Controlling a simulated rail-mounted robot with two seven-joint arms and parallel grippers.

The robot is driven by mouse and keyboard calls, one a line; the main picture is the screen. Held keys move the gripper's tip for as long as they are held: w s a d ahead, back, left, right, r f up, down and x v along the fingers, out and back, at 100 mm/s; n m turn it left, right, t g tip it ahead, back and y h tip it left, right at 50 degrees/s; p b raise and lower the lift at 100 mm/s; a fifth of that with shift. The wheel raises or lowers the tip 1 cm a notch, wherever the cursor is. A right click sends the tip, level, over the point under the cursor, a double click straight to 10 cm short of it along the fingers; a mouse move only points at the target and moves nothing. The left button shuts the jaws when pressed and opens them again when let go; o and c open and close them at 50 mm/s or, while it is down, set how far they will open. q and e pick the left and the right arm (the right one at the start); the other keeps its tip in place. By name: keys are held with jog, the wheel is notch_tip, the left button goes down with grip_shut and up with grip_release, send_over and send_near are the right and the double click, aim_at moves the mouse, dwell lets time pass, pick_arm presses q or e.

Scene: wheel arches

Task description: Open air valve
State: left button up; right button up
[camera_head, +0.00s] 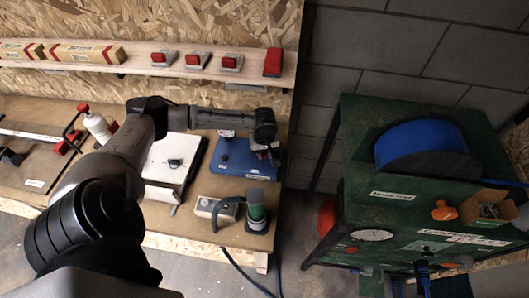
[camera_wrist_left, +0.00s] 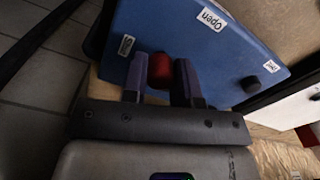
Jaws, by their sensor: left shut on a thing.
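The blue panel (camera_head: 236,160) lies on the wooden bench near its right end. In the left wrist view the blue panel (camera_wrist_left: 185,38) carries a white "Open" label (camera_wrist_left: 211,19), a smaller label (camera_wrist_left: 126,45) too small to read surely, and a black knob (camera_wrist_left: 250,84). My left gripper (camera_head: 270,152) is at the panel's right side. In the left wrist view my left gripper (camera_wrist_left: 161,72) has its two fingers either side of a red handle (camera_wrist_left: 160,70) and is shut on it. The handle's lower part is hidden by the gripper. My right gripper is not in view.
A white-topped case (camera_head: 170,158) lies left of the panel. A device with a green cylinder (camera_head: 256,205) stands in front. A shelf (camera_head: 140,60) with red blocks runs behind. A green cart (camera_head: 370,215) with a blue reel (camera_head: 420,140) stands right, across a floor gap.

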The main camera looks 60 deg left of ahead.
pick_arm(q)
jog(key=shift+c, duration=0.5)
jog(key=shift+r+p, duration=0.15)
jog(key=shift+p, duration=0.2)
jog(key=m+p, duration=0.1)
jog(key=p, duration=0.1)
jog(key=s+m+p, duration=0.1)
jog(key=m+p, duration=0.1)
jog(key=p, duration=0.1)
jog(key=s+m+p, duration=0.1)
jog(key=p, duration=0.1)
jog(key=shift+a+r+m+p, duration=0.15)
jog(key=shift+m+p, duration=0.25)
jog(key=shift+s+a+m+p, duration=0.15)
jog(key=shift+s+m+p, duration=0.1)
jog(key=shift+m+p, duration=0.7)
jog(key=shift+s+a+f+m+p, duration=0.1)
jog(key=shift+f+m+p, duration=0.1)
jog(key=shift+m, duration=0.2)
jog(key=shift+s+a+f+m+p, duration=0.1)
jog(key=shift+m+p, duration=0.1)
jog(key=shift+m, duration=0.15)
jog(key=o, duration=0.9)
jog(key=shift+o, duration=0.2)
